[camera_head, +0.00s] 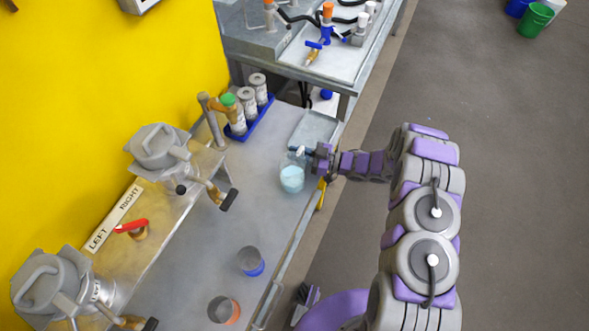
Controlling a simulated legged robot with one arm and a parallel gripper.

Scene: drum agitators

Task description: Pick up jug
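The clear jug (291,177) with pale blue liquid stands upright near the right edge of the grey bench, around its middle. My gripper (312,158) reaches in from the right at the upper right side of the jug, where it overlaps or touches the jug in the picture. The jug's handle is small and largely hidden by the gripper. I cannot tell whether the fingers are open or shut on it.
The grey bench (185,272) also carries a blue-based cup (251,262), an orange-based cup (224,309) and a blue rack (256,122) of bottles. Two metal drums (158,146) with taps line the yellow wall.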

